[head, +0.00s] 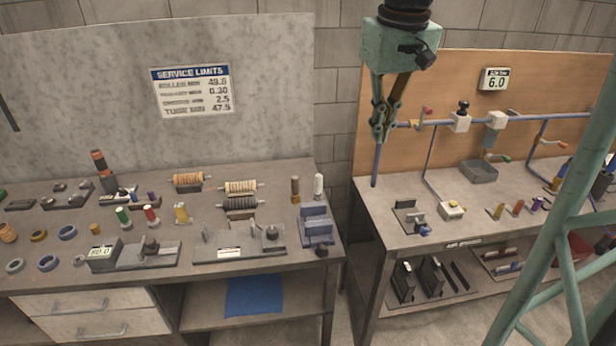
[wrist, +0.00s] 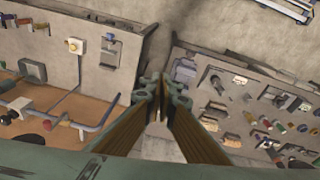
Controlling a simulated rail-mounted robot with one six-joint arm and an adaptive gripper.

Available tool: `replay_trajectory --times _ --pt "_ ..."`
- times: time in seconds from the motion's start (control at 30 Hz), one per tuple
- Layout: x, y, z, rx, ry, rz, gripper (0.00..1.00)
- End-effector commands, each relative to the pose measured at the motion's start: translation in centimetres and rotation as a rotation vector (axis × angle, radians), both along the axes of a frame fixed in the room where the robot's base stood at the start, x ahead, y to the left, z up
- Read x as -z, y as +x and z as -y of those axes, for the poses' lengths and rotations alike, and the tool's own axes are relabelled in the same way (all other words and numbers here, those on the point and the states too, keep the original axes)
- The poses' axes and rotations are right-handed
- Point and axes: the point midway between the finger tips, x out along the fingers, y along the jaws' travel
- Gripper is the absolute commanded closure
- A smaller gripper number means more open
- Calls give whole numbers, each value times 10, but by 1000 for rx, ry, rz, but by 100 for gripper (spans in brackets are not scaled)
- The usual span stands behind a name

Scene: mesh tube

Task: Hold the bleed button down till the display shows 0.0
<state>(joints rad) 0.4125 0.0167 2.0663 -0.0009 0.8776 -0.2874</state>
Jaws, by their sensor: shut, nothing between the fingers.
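The display (head: 495,79) on the right bench's wooden back panel reads 6.0. A small pale box with a round yellowish button (head: 451,210) sits on the right bench; it looks like the bleed button, though I can read no label on it. It also shows at the upper left of the wrist view (wrist: 75,45). My gripper (head: 380,130) is shut and empty, pointing down in front of the panel's left edge. It is well above the bench and apart from the button, to its upper left. In the wrist view my gripper's fingertips (wrist: 160,88) are over the gap between the benches.
Grey-blue pipes (head: 540,117) with valves run along the panel. A black-knobbed valve (head: 462,113) stands right of my gripper. A metal clamp fixture (head: 410,218) sits left of the button, and coloured cylinders (head: 518,208) stand right of it. The left bench (head: 195,215) is crowded with parts.

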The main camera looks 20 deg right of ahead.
Motion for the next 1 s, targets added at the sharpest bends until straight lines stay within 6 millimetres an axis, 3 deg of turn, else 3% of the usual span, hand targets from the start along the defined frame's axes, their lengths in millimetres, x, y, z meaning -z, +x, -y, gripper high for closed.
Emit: replay_trajectory --times 0.43,1.0 --pt "18 33 67 27 7 -32 100" --pt "53 60 157 56 18 -69 100"
